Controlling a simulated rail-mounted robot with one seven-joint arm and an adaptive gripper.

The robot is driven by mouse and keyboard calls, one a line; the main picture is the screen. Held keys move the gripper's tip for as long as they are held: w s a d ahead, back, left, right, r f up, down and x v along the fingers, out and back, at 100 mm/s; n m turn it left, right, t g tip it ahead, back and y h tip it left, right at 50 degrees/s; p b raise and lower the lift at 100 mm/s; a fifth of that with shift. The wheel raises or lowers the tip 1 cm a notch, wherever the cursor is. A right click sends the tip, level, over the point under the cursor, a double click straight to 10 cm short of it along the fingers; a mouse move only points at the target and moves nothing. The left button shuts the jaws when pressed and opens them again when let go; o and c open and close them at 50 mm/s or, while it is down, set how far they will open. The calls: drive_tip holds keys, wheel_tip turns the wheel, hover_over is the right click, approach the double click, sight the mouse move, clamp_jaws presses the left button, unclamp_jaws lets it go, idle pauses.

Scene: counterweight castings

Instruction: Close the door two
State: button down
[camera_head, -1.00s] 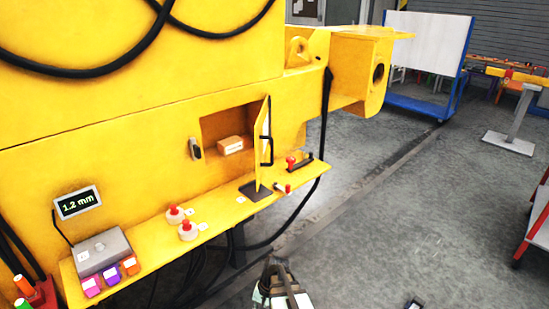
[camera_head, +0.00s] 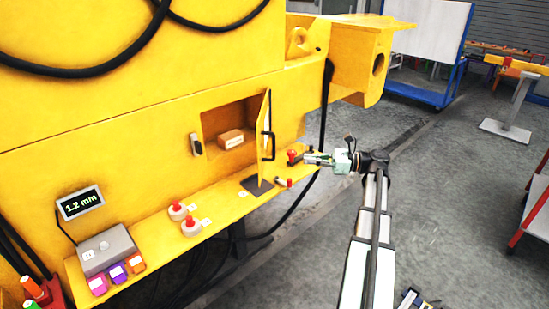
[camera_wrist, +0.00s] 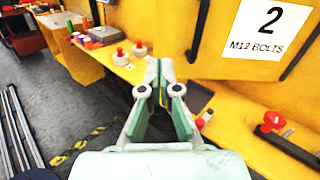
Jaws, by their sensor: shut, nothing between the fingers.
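The yellow door (camera_head: 265,140) stands swung open at the right side of a square recess (camera_head: 222,120) in the yellow machine, with a black bar handle (camera_head: 268,146) on it. In the wrist view the door's face (camera_wrist: 240,40) fills the upper right and bears a white label (camera_wrist: 267,28) reading "2 M12 BOLTS". Part of the black handle shows in the wrist view too (camera_wrist: 200,30). My gripper (camera_head: 308,158) is to the right of the door, apart from it, above the ledge's right end. In the wrist view my gripper (camera_wrist: 158,75) has its fingertips together and empty.
A brown box (camera_head: 230,138) sits inside the recess. A red knob (camera_head: 292,156) stands near my gripper.

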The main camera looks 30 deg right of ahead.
drive_tip(key=p, duration=0.4)
approach(259, 158)
drive_tip(key=shift+m, duration=0.4)
drive_tip(key=x, duration=0.6)
drive_tip(key=shift+w+d, duration=0.1)
drive_tip(key=shift+w, duration=0.15)
drive_tip(key=shift+w+a+f, duration=0.15)
drive_tip(key=shift+w+a, duration=0.2)
drive_tip(key=shift+a, duration=0.1)
